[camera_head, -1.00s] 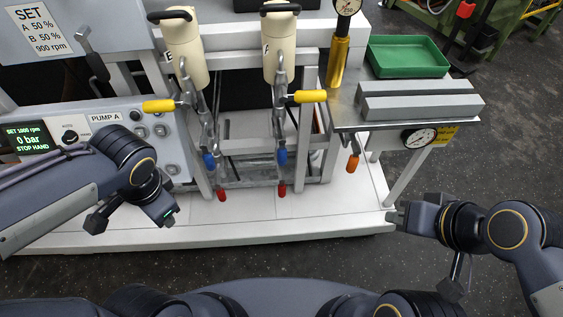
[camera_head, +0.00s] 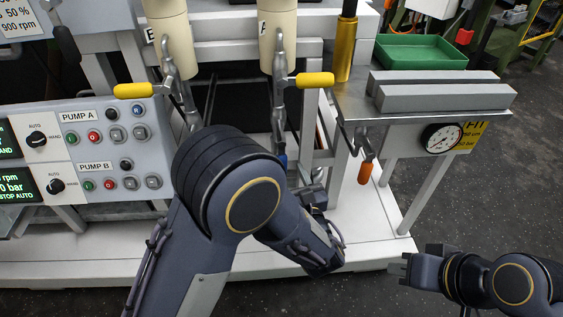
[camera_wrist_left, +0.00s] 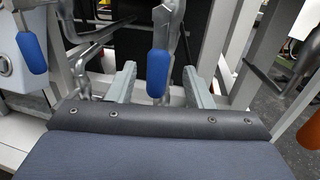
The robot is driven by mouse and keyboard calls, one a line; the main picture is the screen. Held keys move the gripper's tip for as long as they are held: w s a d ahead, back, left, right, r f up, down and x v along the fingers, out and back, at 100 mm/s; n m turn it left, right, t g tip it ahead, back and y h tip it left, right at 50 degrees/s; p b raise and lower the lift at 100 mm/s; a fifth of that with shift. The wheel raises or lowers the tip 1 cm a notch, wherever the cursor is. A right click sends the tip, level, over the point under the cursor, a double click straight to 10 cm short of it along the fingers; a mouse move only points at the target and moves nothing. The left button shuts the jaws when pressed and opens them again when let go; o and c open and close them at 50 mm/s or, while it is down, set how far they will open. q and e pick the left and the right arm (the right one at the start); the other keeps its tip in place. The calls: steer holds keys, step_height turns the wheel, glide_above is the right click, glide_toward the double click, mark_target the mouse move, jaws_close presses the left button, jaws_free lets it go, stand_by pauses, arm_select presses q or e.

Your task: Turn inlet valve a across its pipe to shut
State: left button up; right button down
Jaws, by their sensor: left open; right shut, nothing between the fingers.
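A blue valve handle (camera_head: 282,155) hangs down on the pipe line below the right cream drum (camera_head: 277,38); its lower part is hidden by my left arm in the head view. In the left wrist view the blue handle (camera_wrist_left: 158,74) hangs upright, in line with its pipe, between my two open fingers; I cannot tell whether they touch it. No label shows that it is inlet valve a. My left gripper (camera_head: 314,188) is open, low in front of that line. My right gripper (camera_head: 402,268) is shut and empty at the lower right, away from the valves.
Yellow handles (camera_head: 315,80) (camera_head: 133,91) stick out sideways higher up. A second blue handle (camera_wrist_left: 32,52) hangs at left in the wrist view. An orange handle (camera_head: 365,173) hangs at right, beneath a bench with grey bars (camera_head: 445,97). The pump panel (camera_head: 85,150) stands left.

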mark_target(281, 156)
arm_select(q)
steer(key=x, duration=0.6)
steer(key=shift+w+a+b, duration=0.1)
steer(key=shift+b, duration=0.2)
steer(key=shift+c, duration=0.4)
jaws_close()
